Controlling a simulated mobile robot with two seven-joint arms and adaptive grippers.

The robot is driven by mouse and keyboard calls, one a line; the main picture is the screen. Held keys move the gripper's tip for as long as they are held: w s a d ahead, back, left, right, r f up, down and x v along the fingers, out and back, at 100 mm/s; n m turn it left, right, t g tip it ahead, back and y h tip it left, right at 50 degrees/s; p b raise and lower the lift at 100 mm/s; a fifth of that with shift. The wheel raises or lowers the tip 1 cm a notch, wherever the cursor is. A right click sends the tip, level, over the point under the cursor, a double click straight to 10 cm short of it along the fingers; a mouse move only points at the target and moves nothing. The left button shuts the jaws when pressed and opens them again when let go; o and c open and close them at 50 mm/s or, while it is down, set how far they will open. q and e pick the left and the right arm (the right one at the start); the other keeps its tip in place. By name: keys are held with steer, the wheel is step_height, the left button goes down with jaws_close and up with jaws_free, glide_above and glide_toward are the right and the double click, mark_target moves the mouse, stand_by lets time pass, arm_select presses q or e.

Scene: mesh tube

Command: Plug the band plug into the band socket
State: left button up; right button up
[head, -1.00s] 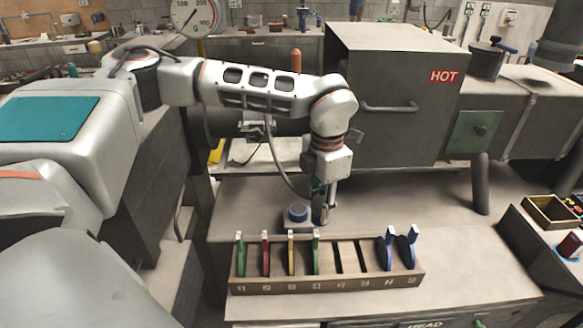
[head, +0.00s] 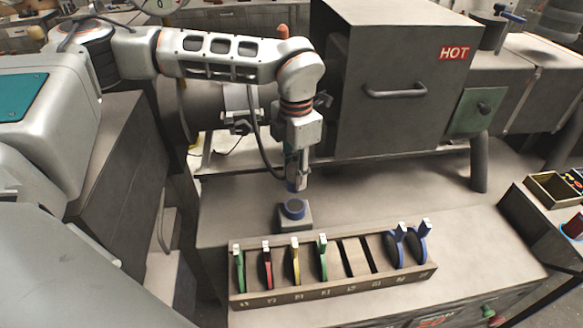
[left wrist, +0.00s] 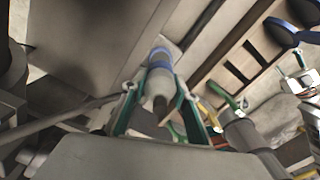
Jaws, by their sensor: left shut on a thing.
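My left gripper (head: 297,178) points down over the worktop, shut on the band plug, a grey cylinder (left wrist: 156,88) seen between its green-edged fingers in the left wrist view. The band socket (head: 294,212) is a pale block with a blue ring on top, standing behind the slotted rack. The held plug appears just above the socket, with a small gap in the head view. In the left wrist view the blue part beyond the plug tip overlaps it, so exact alignment cannot be told.
A wooden rack (head: 330,286) in front holds several coloured upright pieces, with two empty slots. A large grey box marked HOT (head: 385,90) stands behind to the right. A small open box (head: 553,188) is at far right. The worktop right of the socket is clear.

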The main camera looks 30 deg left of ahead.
stand_by(0.3)
arm_select(q)
steer(key=shift+f+b, duration=0.35)
steer(key=shift+f, duration=0.1)
step_height(320, 180, down, 2)
steer(key=shift+f+b, duration=0.1)
steer(key=shift+b, duration=0.6)
steer(key=shift+f+b, duration=0.55)
steer(key=shift+f, duration=0.15)
steer(key=shift+f+b, duration=0.4)
steer(key=shift+f, duration=0.25)
steer(key=shift+p, duration=0.3)
stand_by(0.4)
